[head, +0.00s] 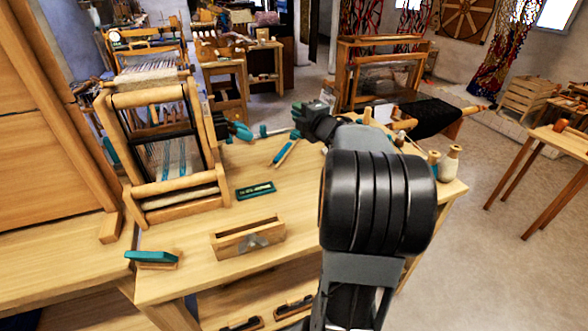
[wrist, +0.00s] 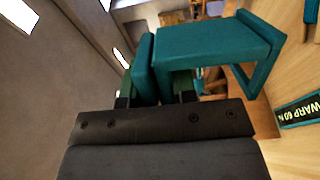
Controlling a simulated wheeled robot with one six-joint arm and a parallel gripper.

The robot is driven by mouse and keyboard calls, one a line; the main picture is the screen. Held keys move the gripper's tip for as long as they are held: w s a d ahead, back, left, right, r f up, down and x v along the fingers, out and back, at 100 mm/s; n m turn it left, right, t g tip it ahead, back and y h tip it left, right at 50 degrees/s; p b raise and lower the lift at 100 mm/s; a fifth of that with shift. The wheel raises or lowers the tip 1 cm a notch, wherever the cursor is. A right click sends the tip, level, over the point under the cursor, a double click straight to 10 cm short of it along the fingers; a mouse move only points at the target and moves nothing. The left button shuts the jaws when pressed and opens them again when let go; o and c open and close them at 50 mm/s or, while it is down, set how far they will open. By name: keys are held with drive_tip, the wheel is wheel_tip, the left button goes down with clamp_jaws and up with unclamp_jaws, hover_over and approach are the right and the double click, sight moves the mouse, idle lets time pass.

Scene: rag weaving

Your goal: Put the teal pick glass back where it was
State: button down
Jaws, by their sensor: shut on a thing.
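The teal pick glass (wrist: 215,48) fills the top middle of the wrist view as a folded frame of flat teal plates. My gripper (wrist: 155,88) is shut on it, with one teal plate between the dark green fingers. In the head view my arm reaches over the back of the workbench (head: 200,265), and its wrist (head: 318,122) is above the bench. The held glass is hard to make out there. I cannot tell which spot on the bench it came from.
A teal label plate (head: 255,190) and an open wooden box (head: 248,240) lie on the bench. A small loom (head: 158,150) stands at left. A teal-topped block (head: 152,257) is at the front left. Thread cones (head: 450,163) stand at right. A teal-and-wood stick (head: 285,152) lies near the back.

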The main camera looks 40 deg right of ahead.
sight(295, 133)
drive_tip(key=s+a+f+b, duration=0.1)
drive_tip(key=s+a+f, duration=0.2)
drive_tip(key=s+a, duration=0.15)
drive_tip(key=shift+y, duration=0.3)
drive_tip(key=w+d+f, duration=0.1)
drive_tip(key=w, duration=0.1)
drive_tip(key=w+d+f+b, duration=0.1)
drive_tip(key=w+f, duration=0.1)
drive_tip(key=w+d+f, duration=0.1)
drive_tip(key=w+d, duration=0.1)
drive_tip(key=w, duration=0.1)
drive_tip(key=shift+f, duration=0.2)
drive_tip(key=shift+n, duration=0.3)
drive_tip(key=shift+w+d+f+b, duration=0.35)
drive_tip(key=shift+w+f, duration=0.4)
drive_tip(key=shift+f, duration=0.7)
drive_tip(key=shift+w+d+f+b, duration=0.4)
drive_tip(key=shift+w+f, duration=0.3)
drive_tip(key=shift+f, duration=0.7)
drive_tip(key=shift+w+d+f+b, duration=0.35)
drive_tip(key=shift+w+f, duration=0.4)
drive_tip(key=shift+f, duration=0.7)
drive_tip(key=shift+f, duration=0.1)
drive_tip(key=shift+f, duration=0.1)
drive_tip(key=c, duration=0.9)
unclamp_jaws()
